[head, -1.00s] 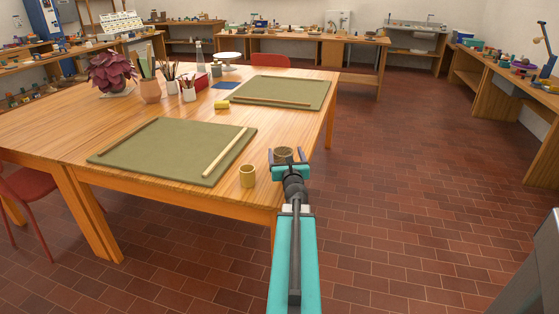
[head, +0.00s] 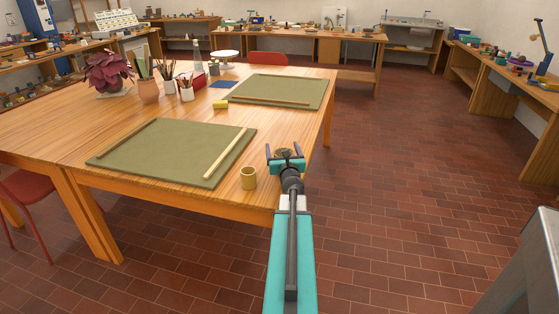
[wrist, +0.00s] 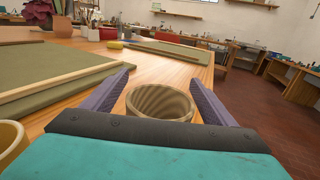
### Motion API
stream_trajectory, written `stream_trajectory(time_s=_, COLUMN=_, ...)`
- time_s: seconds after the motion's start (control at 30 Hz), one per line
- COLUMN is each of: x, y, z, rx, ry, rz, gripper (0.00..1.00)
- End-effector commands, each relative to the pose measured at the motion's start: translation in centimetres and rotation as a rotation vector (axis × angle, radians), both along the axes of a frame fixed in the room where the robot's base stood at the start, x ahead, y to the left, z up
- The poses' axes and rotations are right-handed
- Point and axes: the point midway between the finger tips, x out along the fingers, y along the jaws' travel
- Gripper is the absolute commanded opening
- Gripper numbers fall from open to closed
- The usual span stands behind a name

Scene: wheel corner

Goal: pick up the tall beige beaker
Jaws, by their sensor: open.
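A beige ribbed beaker (wrist: 160,102) stands near the table's right edge, its open rim facing up in the wrist view. In the head view only its top (head: 284,152) shows above my gripper's palm, which hides the rest. My gripper (head: 283,151) is open, with one finger on each side of the beaker. In the wrist view my gripper's fingers (wrist: 160,95) flank it with gaps showing, and its lower part is hidden behind the palm. A second, yellowish-beige cup (head: 248,178) stands to the left, partly visible in the wrist view (wrist: 10,145).
A green mat (head: 170,145) with wooden strips lies left of the cups on the wooden table (head: 60,125). A yellow block (head: 220,104) and a second green mat (head: 285,90) lie further back. Open tiled floor (head: 420,170) is on the right.

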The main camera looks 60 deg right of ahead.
Motion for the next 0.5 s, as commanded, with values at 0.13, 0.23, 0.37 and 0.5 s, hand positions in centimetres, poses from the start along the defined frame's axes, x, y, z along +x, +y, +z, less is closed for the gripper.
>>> stream_trajectory(time_s=0.13, x=0.14, y=-0.31, z=0.00, rx=0.000, ry=0.000, rz=0.001, gripper=0.79)
stream_trajectory(time_s=0.23, x=0.20, y=-0.24, z=-0.02, rx=0.000, ry=0.000, rz=0.002, gripper=0.79)
stream_trajectory(time_s=0.37, x=0.28, y=-0.15, z=-0.01, rx=0.000, ry=0.000, rz=0.003, gripper=0.79)
stream_trajectory(time_s=0.5, x=0.34, y=-0.11, z=-0.01, rx=0.001, ry=-0.001, rz=0.004, gripper=0.79)
